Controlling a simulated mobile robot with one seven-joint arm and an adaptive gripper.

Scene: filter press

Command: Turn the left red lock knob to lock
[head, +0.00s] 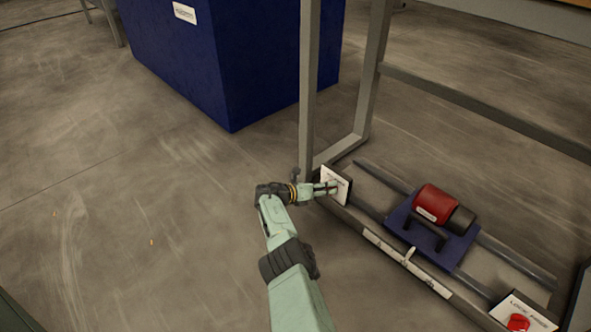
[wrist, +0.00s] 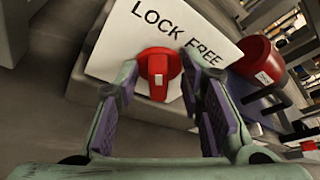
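The left red lock knob (wrist: 160,68) sits on a white plate (wrist: 120,50) that reads LOCK on the left and FREE on the right. Its grip bar, with a pale mark, points down in the wrist view, toward my gripper. My gripper (wrist: 158,80) is open, with one purple-padded finger on each side of the knob; gaps show between the pads and the knob. In the head view my gripper (head: 327,188) is at the white plate (head: 341,180) on the near left end of the frame, and the knob there is hidden.
A red cylinder (head: 434,203) on a blue carriage (head: 400,222) sits on rails right of my gripper. A second red knob (head: 518,322) is on a plate at bottom right. A grey frame post (head: 308,90) rises just behind my gripper.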

